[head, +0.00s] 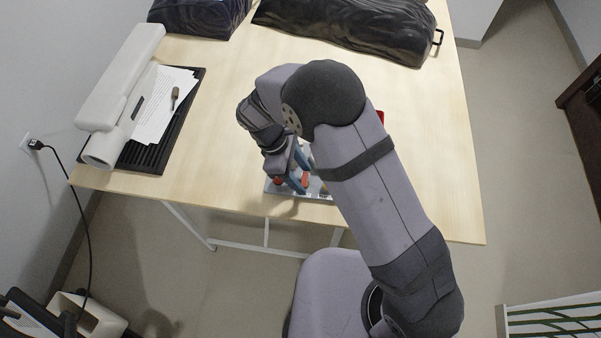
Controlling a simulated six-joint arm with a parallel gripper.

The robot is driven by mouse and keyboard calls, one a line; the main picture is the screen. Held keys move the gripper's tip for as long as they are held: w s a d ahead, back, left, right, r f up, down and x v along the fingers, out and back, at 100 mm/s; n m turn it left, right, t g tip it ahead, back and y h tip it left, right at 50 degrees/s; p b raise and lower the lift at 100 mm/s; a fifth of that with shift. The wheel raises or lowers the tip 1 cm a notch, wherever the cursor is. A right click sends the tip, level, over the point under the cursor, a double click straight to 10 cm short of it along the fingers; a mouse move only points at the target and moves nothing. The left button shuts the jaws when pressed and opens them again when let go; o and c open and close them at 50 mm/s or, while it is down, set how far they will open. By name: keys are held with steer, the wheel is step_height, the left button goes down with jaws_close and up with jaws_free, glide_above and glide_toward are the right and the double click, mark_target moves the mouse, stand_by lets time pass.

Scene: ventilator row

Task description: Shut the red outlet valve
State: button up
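A light grey plate or panel (316,188) lies on the table near its front edge, largely covered by my arm. A small red part (278,181) shows at its left. My gripper (298,182) points down over the plate, close beside this red part. Another red-orange patch shows between the blue finger pieces. I cannot tell which red part is the outlet valve, how it is turned, or whether the fingers touch it. The finger gap is too small to read.
A black tray (190,128) with papers and a white roll-shaped device (122,88) are at the left. Dark bundles (350,25) lie along the back. A red edge (381,116) shows behind my arm. The table's right side is clear.

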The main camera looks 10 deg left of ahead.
steer(key=c, duration=0.7)
steer(key=m, duration=0.1)
steer(key=m+g, duration=0.1)
steer(key=m, duration=0.1)
steer(key=shift+w+m, duration=0.25)
steer(key=shift+m, duration=0.05)
steer(key=m, duration=0.1)
steer(key=m+g+y, duration=0.1)
steer(key=m, duration=0.1)
steer(key=shift+w+d+m+g, duration=0.1)
steer(key=shift+w+m+g, duration=0.05)
steer(key=shift+m+g, duration=0.15)
steer(key=m+y, duration=0.1)
steer(key=m, duration=0.1)
steer(key=m+g, duration=0.1)
steer(key=m, duration=0.2)
steer(key=shift+w+d+r+y, duration=0.1)
steer(key=shift+w+d+y, duration=0.1)
steer(key=shift+y, duration=0.2)
steer(key=m+y, duration=0.1)
steer(key=m, duration=0.4)
steer(key=shift+d+g+y, duration=0.15)
steer(key=shift+g+y, duration=0.15)
steer(key=shift+y, duration=0.1)
steer(key=shift+m, duration=0.3)
